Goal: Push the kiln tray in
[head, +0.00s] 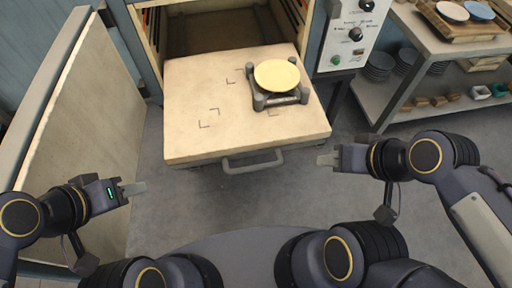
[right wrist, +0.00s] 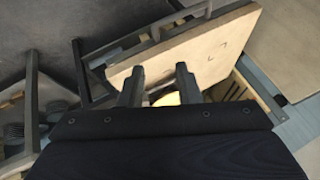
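The kiln tray (head: 200,90) is a thick cream slab pulled out of the kiln opening (head: 222,30). A grey bar handle (head: 253,165) is on its front edge. A pale yellow plate (head: 277,75) sits on a grey stand (head: 280,100) at the tray's right. My right gripper (head: 328,160) is just right of the tray's front right corner, apart from the handle. In the right wrist view its fingers (right wrist: 158,80) are spread, with the tray (right wrist: 185,60) beyond them. My left gripper (head: 133,188) is left of the tray, over the floor, touching nothing; its finger gap is hidden.
The open kiln door (head: 85,130) stands along the left side. A control panel (head: 352,35) is right of the opening. A shelf table (head: 440,45) with plates and small blocks stands at the right. The floor (head: 230,200) before the tray is clear.

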